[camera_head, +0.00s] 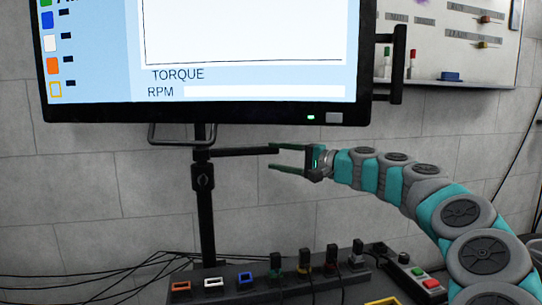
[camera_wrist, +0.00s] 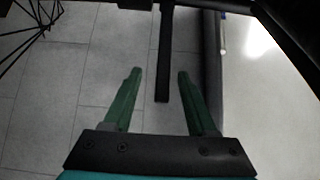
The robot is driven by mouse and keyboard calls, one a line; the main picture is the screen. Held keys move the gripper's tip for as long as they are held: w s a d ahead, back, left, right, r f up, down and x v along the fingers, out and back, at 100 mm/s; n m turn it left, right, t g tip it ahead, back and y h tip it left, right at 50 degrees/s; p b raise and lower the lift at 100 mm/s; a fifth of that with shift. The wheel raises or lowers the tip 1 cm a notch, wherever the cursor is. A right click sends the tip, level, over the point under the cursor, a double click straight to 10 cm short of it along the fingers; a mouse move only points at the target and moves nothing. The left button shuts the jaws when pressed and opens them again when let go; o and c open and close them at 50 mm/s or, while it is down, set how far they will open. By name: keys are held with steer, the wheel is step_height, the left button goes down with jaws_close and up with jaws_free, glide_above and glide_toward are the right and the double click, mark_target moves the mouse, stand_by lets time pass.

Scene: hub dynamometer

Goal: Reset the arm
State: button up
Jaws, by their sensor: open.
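My gripper (camera_head: 272,158) reaches in from the right on my teal and grey arm, below the monitor and in front of the tiled wall. Its two green fingers are apart, with nothing seen gripped. In the wrist view my gripper (camera_wrist: 159,78) shows both fingers spread. A thin black bar (camera_head: 240,152) on the monitor stand points toward the fingertips. In the wrist view the end of this bar (camera_wrist: 163,60) appears between the fingers; I cannot tell whether it touches them.
A large monitor (camera_head: 225,112) hangs above my gripper on a black stand (camera_head: 206,215). Below is a dark panel with coloured sockets (camera_head: 245,278) and several plugs (camera_head: 304,262). A control box with buttons (camera_head: 420,275) stands at right. A whiteboard (camera_head: 450,65) is upper right.

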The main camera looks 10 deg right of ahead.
steer(key=s+a+f+n+g+h, duration=0.1)
steer(key=s+a+f+n+g, duration=0.25)
steer(key=s+a, duration=0.5)
steer(key=s+a+f+n+g, duration=0.3)
steer(key=s+a+f+g, duration=0.1)
steer(key=s+a, duration=0.45)
steer(key=s+a+f+n+g+h, duration=0.2)
steer(key=s+a+f+h, duration=0.1)
steer(key=s+f, duration=0.4)
steer(key=s+d+f+g+h, duration=0.25)
steer(key=s+d+f, duration=0.25)
steer(key=s+f, duration=0.25)
steer(key=s+d+f+g+h, duration=0.1)
steer(key=s+d+f+h, duration=0.2)
steer(key=s+d+f, duration=0.45)
steer(key=s+d+f+g+h, duration=0.25)
steer(key=s+f, duration=0.25)
steer(key=s, duration=0.5)
step_height(320, 180, up, 11)
steer(key=p, duration=1)
steer(key=shift+t+h+p, duration=0.4)
steer(key=shift+t, duration=0.05)
steer(key=shift+s+n, duration=0.1)
steer(key=shift+n, duration=0.15)
